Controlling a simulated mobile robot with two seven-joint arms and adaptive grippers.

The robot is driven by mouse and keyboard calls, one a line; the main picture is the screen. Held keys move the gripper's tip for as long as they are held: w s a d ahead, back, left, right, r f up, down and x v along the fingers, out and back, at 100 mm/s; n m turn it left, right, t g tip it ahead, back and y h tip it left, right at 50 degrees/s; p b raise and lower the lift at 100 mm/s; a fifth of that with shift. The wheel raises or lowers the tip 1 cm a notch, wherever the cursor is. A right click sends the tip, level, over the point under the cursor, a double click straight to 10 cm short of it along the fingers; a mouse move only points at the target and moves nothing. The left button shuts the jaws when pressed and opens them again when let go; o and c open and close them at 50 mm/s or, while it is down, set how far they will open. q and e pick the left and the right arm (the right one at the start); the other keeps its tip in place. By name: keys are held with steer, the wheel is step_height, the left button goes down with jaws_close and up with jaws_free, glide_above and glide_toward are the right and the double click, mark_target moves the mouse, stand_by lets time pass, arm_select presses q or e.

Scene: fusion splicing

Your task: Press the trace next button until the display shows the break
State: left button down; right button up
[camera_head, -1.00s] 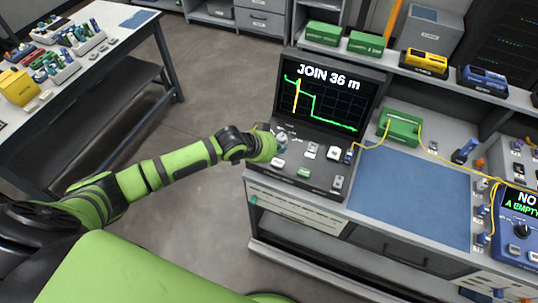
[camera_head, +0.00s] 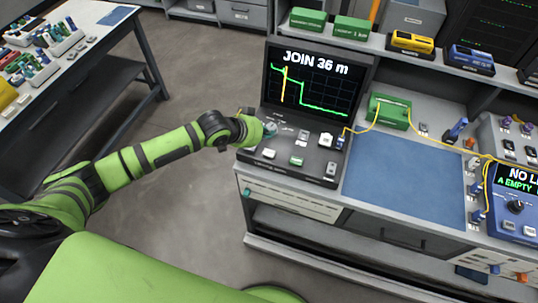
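The trace display (camera_head: 312,83) stands at the back of a dark instrument and reads "JOIN 36 m", with a green trace and a yellow vertical marker. The instrument's panel (camera_head: 312,158) lies in front of it with several small buttons, among them a white one (camera_head: 268,153) and a green one (camera_head: 296,160). Which of them is the trace next button is too small to read. My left gripper (camera_head: 268,128) is over the panel's left edge; its fingers are small and mostly hidden by the wrist. My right gripper is not in view.
A blue mat (camera_head: 404,187) lies right of the instrument. A green box (camera_head: 390,111) with a yellow fibre stands behind it. A blue meter (camera_head: 515,205) is at the right edge. Green, yellow and blue boxes line the shelf (camera_head: 450,68). A side table (camera_head: 90,75) stands far left.

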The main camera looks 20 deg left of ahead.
arm_select(q)
steer(key=b, duration=0.4)
glide_above(266, 153)
step_height(266, 153, down, 4)
steer(key=shift+f, duration=0.25)
steer(key=shift+f+b, duration=0.3)
steer(key=shift+f, duration=0.6)
steer(key=shift+f, duration=0.15)
steer(key=shift+f, duration=0.3)
steer(key=shift+f+b, duration=0.35)
steer(key=shift+f, duration=0.15)
stand_by(0.6)
steer(key=shift+r, duration=0.1)
steer(key=shift+r+p, duration=0.8)
steer(key=shift+p, duration=0.2)
steer(key=shift+r, duration=0.1)
